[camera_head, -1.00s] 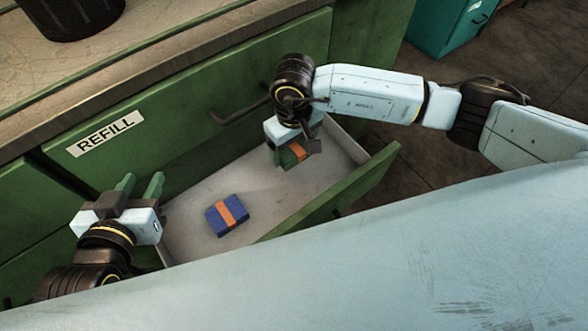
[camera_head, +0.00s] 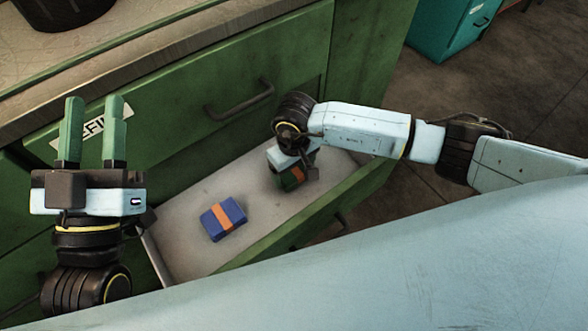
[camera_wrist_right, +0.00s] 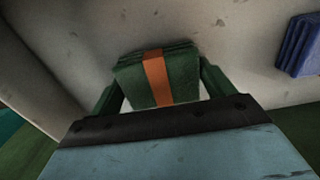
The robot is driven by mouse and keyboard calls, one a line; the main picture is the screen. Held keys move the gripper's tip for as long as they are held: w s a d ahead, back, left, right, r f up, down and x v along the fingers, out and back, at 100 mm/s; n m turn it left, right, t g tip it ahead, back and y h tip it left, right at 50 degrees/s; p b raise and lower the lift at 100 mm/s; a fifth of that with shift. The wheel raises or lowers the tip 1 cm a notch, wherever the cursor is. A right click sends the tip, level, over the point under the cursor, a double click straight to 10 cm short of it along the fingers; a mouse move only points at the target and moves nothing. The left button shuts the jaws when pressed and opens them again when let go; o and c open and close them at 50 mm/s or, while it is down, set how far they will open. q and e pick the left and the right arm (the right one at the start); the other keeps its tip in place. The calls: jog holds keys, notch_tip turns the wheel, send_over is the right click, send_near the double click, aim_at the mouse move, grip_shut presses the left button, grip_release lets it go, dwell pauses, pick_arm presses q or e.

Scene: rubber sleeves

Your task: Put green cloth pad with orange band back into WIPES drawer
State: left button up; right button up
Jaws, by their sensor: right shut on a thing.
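The green cloth pad with an orange band (camera_wrist_right: 157,76) is between the fingers of my right gripper (camera_wrist_right: 158,92), which is shut on it. In the head view the green pad (camera_head: 291,178) is partly hidden by my right gripper (camera_head: 292,175), low inside the open drawer (camera_head: 185,262). Whether the pad touches the drawer floor I cannot tell. The drawer's own label is not visible. My left gripper (camera_head: 92,135) is open and empty, raised in front of the REFILL label (camera_head: 112,118) at the left.
A blue pad with an orange band (camera_head: 223,218) lies in the drawer, left of the green one; it also shows in the right wrist view (camera_wrist_right: 300,46). Above is a closed green drawer with a dark handle (camera_head: 240,100). A teal cabinet (camera_head: 448,28) stands at the back right.

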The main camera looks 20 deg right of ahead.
pick_arm(q)
jog(key=shift+s+r, duration=0.1)
jog(key=shift+r, duration=0.15)
pick_arm(e)
jog(key=shift+f, duration=0.15)
jog(key=shift+f, duration=0.15)
jog(key=o, duration=0.8)
pick_arm(q)
jog(key=shift+s+r+t, duration=0.1)
jog(key=shift+r+t, duration=0.05)
jog(key=shift+t, duration=0.15)
